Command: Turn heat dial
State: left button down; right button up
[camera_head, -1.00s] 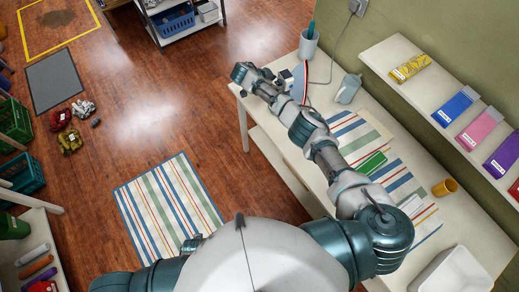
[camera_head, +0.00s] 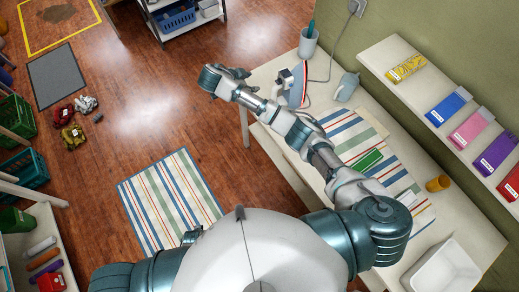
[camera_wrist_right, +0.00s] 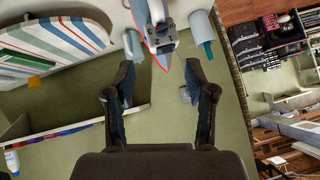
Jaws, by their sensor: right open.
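A white and grey iron with a red edge line (camera_head: 293,84) stands near the far left end of the white table (camera_head: 268,137). It also shows at the top of the right wrist view (camera_wrist_right: 153,12), partly cut off. My left gripper is not in view.
A grey cup with a teal item (camera_head: 308,44) and a grey jug (camera_head: 347,88) stand near the iron. A cord runs from the wall outlet.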

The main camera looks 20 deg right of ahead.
jog(key=s+a+f+n+g+y, duration=0.1)
jog(key=s+f+n+y, duration=0.6)
jog(key=s+f, duration=1.1)
jog(key=shift+s+a+f+n, duration=0.15)
jog(key=shift+s+f+n, duration=0.25)
jog(key=shift+s+n, duration=1.3)
jog(key=shift+w+n, duration=0.6)
